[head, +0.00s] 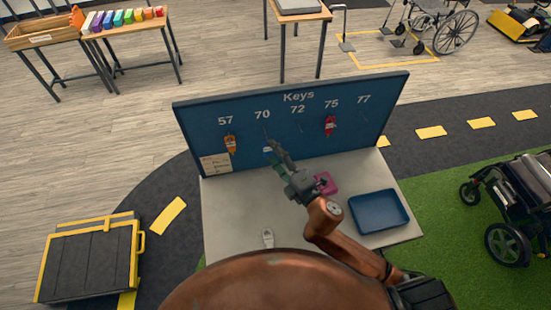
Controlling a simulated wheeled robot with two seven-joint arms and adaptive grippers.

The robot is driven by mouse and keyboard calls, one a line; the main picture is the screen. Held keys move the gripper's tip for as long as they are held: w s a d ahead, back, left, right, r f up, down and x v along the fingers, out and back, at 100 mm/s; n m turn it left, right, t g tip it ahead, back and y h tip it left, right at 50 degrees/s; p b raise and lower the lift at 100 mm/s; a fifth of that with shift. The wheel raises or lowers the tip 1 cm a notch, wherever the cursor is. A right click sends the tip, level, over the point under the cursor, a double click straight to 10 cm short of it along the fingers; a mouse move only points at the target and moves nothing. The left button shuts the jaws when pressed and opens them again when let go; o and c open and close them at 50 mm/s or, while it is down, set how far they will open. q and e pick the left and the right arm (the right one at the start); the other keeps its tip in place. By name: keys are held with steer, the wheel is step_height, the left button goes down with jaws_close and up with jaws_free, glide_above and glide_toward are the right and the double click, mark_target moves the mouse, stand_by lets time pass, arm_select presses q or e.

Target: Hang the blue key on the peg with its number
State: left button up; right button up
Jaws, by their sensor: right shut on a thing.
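The dark blue key board (255,115) stands at the back of a pale table, with the numbers 57, 70, 72, 75 and 77 above its pegs. My right gripper (272,144) is in front of the board, below the 70, and shut on the blue key (268,150). Only a small blue and white part of the key shows beside the fingers; its number cannot be read. Whether the key touches a peg cannot be told. An orange key (230,144) hangs under 57 and a red key (330,125) under 75. My left gripper is out of view.
On the table (230,220) are an empty-looking blue tray (380,211) at the right, a pink item (326,184) partly behind my right arm, and a small pale item (268,238) near the front. A paper note (216,163) is on the board's lower left.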

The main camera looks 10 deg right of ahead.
steer(key=w+f+b, duration=0.1)
steer(key=w, duration=0.5)
steer(key=shift+w+f+b, duration=0.15)
steer(key=shift+f+b, duration=0.1)
steer(key=shift+b, duration=0.05)
stand_by(0.5)
stand_by(0.5)
steer(key=o, duration=1)
steer(key=v, duration=1.2)
steer(key=shift+f, duration=0.1)
